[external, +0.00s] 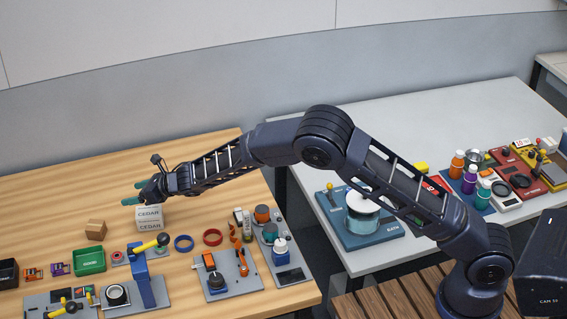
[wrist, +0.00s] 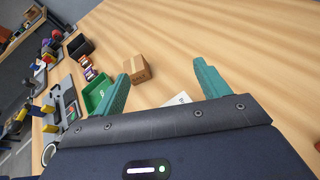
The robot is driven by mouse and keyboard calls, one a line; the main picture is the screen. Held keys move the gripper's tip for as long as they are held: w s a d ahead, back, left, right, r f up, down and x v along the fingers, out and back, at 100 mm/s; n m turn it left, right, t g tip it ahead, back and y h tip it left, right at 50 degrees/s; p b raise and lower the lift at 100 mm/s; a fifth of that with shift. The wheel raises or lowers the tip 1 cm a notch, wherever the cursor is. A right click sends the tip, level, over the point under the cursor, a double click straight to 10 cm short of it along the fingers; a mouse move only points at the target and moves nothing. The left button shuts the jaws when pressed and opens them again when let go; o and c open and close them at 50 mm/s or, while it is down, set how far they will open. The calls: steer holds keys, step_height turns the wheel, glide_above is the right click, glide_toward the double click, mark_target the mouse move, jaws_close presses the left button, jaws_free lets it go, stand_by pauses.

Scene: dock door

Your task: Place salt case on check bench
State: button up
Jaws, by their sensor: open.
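No case with a readable "salt" label shows. A pale case marked CEDAR (external: 149,226) stands on the wooden bench (external: 60,194); it seems to be two stacked boxes, as the word shows twice. My gripper (external: 133,192) is open just above and behind it, with teal fingers spread. In the wrist view my gripper (wrist: 161,68) has nothing between its fingertips. A white lettered corner (wrist: 180,99) peeks out near the palm, mostly hidden. A small brown box (external: 96,229) stands left of the CEDAR case; it also shows in the wrist view (wrist: 138,70). I cannot tell which bench is the check bench.
A green tray (external: 90,261), a blue post stand (external: 148,278) and grey tool plates (external: 228,275) crowd the wooden bench's front. The grey bench (external: 440,122) at right holds a bath unit (external: 361,232) and several bottles. The wooden bench's back left is clear.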

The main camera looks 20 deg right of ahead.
mark_target(98, 225)
steer(key=s+a+f+n, duration=0.1)
steer(key=s+a+f, duration=0.1)
steer(key=s+a+f+n+g, duration=0.1)
steer(key=s+a+f, duration=0.1)
steer(key=shift+a+n+y, duration=0.3)
steer(key=shift+a+n, duration=0.05)
steer(key=shift+n, duration=0.05)
steer(key=shift+a+f, duration=0.2)
steer(key=shift+a, duration=0.1)
steer(key=x, duration=0.5)
steer(key=shift+s+x, duration=0.2)
steer(key=shift+x, duration=1.1)
steer(key=shift+s+x, duration=0.25)
steer(key=shift+x, duration=1.1)
steer(key=shift+a+f, duration=0.1)
steer(key=shift+f, duration=0.1)
steer(key=c, duration=1.2)
step_height(98, 225, up, 20)
